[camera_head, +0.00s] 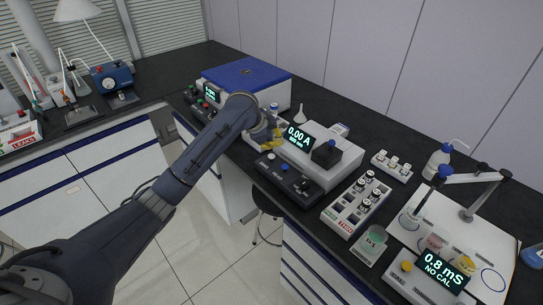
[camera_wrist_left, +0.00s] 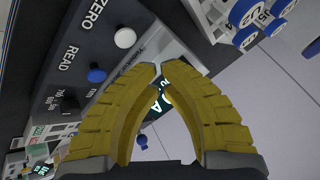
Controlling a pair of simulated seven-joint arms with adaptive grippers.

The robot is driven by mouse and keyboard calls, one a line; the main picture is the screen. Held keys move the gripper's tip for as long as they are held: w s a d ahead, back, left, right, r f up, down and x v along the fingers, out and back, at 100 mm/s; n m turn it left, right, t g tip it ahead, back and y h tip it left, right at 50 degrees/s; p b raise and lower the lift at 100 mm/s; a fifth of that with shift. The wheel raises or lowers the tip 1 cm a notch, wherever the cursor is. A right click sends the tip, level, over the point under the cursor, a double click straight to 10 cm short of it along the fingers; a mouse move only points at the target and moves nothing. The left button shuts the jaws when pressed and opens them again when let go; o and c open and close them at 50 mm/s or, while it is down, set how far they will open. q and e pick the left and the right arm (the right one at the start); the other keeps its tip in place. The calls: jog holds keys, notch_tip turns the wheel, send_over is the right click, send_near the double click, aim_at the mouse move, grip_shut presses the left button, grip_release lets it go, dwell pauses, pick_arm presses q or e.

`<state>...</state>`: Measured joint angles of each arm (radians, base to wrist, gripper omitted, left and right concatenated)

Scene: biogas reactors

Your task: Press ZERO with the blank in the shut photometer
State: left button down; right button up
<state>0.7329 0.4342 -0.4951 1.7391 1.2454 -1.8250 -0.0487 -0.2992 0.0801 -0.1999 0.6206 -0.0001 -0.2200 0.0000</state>
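The photometer (camera_head: 322,172) is a pale box in the middle of the bench. Its display (camera_head: 298,139) reads 0.00 A. The black lid (camera_head: 326,153) on top looks shut; no blank can be seen inside. Its dark front panel carries a white ZERO button (camera_wrist_left: 125,38), a blue READ button (camera_wrist_left: 96,75) and a black knob (camera_wrist_left: 68,103). My left gripper (camera_wrist_left: 158,67) has yellow fingers with their tips nearly together and nothing seen between them. In the head view the left gripper (camera_head: 268,139) is above the panel's left end, near the ZERO end. My right gripper is out of view.
A vial rack (camera_head: 341,214) stands right of the photometer, with a small white block of cups (camera_head: 392,166) behind it. A blue-lidded box (camera_head: 247,76) is to the left. A meter (camera_head: 437,272) reading 0.8 mS is at the front right.

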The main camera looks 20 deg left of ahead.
pick_arm(q)
jog(key=shift+f, duration=1.2)
jog(key=shift+f, duration=1.55)
dwell(2.2)
jog(key=shift+r, duration=1.45)
jog(key=shift+r, duration=2.55)
